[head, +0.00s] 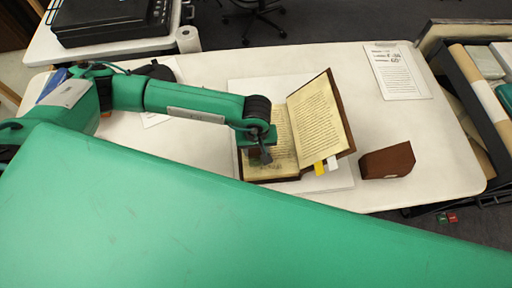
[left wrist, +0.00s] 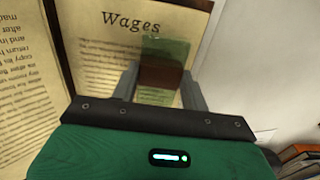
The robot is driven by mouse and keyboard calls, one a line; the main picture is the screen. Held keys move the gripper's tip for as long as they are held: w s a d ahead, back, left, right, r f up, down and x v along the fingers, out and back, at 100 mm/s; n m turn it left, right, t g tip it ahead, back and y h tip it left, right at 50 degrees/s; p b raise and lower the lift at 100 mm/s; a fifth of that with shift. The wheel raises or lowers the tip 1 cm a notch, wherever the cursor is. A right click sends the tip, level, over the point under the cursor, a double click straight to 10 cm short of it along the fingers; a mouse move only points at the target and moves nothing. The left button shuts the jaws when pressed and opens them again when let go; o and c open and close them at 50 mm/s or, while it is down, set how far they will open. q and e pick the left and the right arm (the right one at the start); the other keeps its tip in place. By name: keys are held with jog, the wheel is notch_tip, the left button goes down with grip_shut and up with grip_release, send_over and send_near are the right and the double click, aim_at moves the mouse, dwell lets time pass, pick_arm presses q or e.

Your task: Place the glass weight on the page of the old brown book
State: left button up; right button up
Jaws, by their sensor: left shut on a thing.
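The old brown book (head: 318,122) lies open on a white board, its right-hand side tilted up and its left page (head: 284,145) lying flatter. In the left wrist view a page headed "Wages" (left wrist: 105,55) lies beneath my gripper. My left gripper (head: 262,152) is over the left page. In the left wrist view its two fingers (left wrist: 160,88) are shut on the glass weight (left wrist: 165,47), a greenish see-through block with a brown band. I cannot tell whether the weight touches the page. My right gripper is not in view.
A brown box-like block (head: 387,161) stands right of the book. Yellow and white tabs (head: 320,168) stick out of the book's lower edge. A printed sheet (head: 398,72) lies at the back right. The white table (head: 440,150) is clear around these.

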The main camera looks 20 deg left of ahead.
pick_arm(q)
jog(key=shift+f, duration=0.65)
jog(key=shift+f, duration=0.2)
jog(key=o, duration=1.2)
jog(key=shift+c, duration=0.2)
